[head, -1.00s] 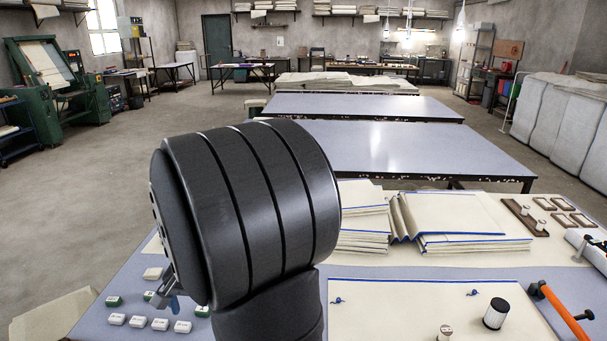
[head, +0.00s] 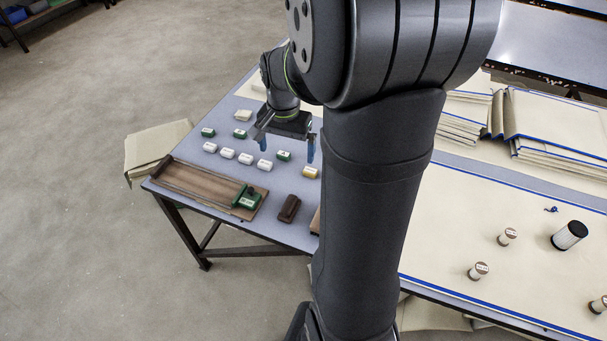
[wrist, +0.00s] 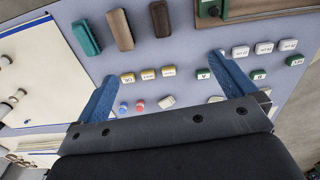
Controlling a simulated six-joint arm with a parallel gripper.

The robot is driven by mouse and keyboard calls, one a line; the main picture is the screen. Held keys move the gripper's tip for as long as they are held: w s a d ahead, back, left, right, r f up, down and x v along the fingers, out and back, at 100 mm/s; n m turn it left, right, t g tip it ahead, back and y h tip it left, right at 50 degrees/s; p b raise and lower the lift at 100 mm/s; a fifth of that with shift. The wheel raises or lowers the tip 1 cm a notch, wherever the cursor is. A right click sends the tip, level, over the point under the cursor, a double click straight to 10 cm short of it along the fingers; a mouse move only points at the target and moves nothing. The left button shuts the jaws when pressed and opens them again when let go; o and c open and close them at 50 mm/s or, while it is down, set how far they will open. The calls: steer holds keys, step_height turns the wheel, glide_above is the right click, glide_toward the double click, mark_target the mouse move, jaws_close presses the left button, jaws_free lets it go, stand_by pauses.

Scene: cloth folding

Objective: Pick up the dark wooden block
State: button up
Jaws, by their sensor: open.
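The dark wooden block (head: 289,208) lies on the near part of the grey-blue table in the head view, right of a wooden tray. It shows at the top of the wrist view (wrist: 160,18), beside a lighter brown block (wrist: 120,29) and a teal block (wrist: 86,38). My gripper (head: 285,147) is open and empty, above the labelled pieces and farther back than the dark block. In the wrist view its blue fingers (wrist: 163,70) are spread wide, with the dark block beyond the fingertips. My arm hides part of the table in the head view.
Several small white, green and yellow labelled pieces (head: 227,153) lie in rows beneath my gripper. The wooden tray (head: 195,180) with a green-labelled piece (head: 247,199) lies left of the dark block. Cream cloth (head: 480,215) covers the table's right side.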

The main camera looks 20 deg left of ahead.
steer(key=f+n, duration=0.2)
steer(key=n, duration=1.5)
glide_toward(289, 203)
step_height(289, 203, down, 11)
steer(key=shift+f, duration=0.1)
steer(key=shift+c, duration=0.2)
steer(key=c, duration=1)
steer(key=shift+o, duration=0.2)
steer(key=shift+r, duration=0.2)
